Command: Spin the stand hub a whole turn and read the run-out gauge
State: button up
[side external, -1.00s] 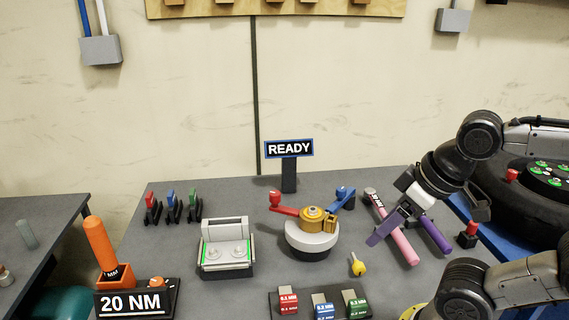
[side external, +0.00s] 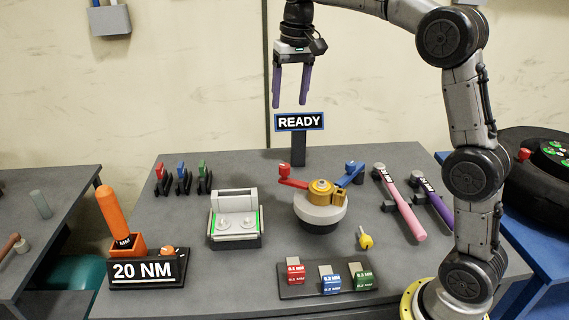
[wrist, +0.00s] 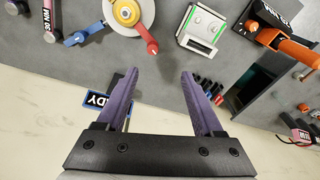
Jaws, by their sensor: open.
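The stand hub (side external: 320,192) is a gold hub on a round white and black base in the middle of the bench. A red-knobbed arm (side external: 292,178) points left from it and a blue-knobbed arm (side external: 350,174) points right. The hub also shows at the top of the wrist view (wrist: 127,12). A sign (side external: 299,122) behind it reads READY. My gripper (side external: 291,104) has purple fingers, hangs above and behind the hub, and is open and empty. I cannot tell which item is the run-out gauge.
A grey unit with two discs (side external: 235,222) stands left of the hub. Red, blue and green blocks (side external: 327,281) sit in front, with a yellow key-like piece (side external: 365,238). Pink (side external: 402,205) and purple (side external: 433,205) handles lie right. An orange-handled 20 NM tool (side external: 112,220) stands left.

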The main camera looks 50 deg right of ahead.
jog(key=g, duration=0.1)
send_over(284, 166)
notch_tip(284, 166, down, 8)
jog(key=shift+m, duration=0.3)
notch_tip(284, 166, down, 14)
jog(key=shift+d+r, duration=0.15)
jog(key=shift+r, duration=0.05)
grip_shut()
dwell(1.0)
